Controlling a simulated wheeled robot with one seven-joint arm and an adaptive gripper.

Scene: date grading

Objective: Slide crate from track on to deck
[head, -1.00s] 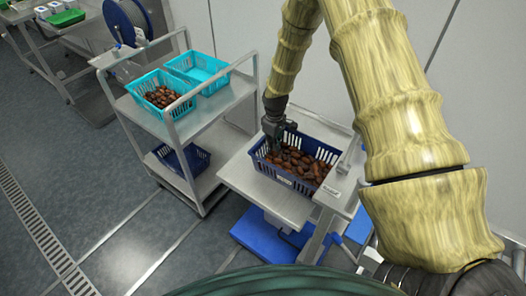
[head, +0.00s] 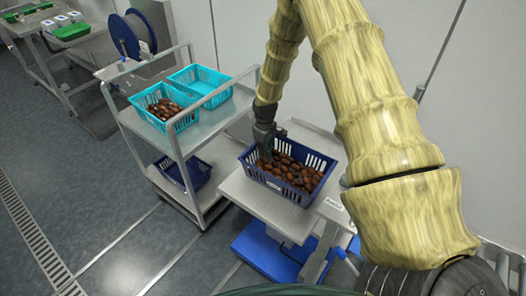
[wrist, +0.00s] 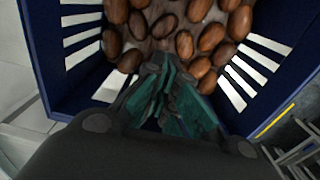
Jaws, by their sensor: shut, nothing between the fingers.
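A dark blue slotted crate (head: 276,183) holds brown dates and sits on a steel plate (head: 262,205) that I take to be the deck. My gripper (head: 266,153) reaches down at the crate's back left end. In the wrist view my gripper (wrist: 170,75) is shut and empty, its green fingertips close to the dates. The crate's blue walls (wrist: 45,55) show on both sides there. I cannot tell whether the fingers touch the crate's wall. The track is not clearly identifiable; my arm covers the area right of the plate.
A steel cart (head: 210,125) stands to the left, with two turquoise crates (head: 190,118) on top, one holding dates, and a blue crate (head: 186,172) below. A blue base (head: 265,255) lies under the plate. A hose reel (head: 130,35) is behind. Floor at front left is clear.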

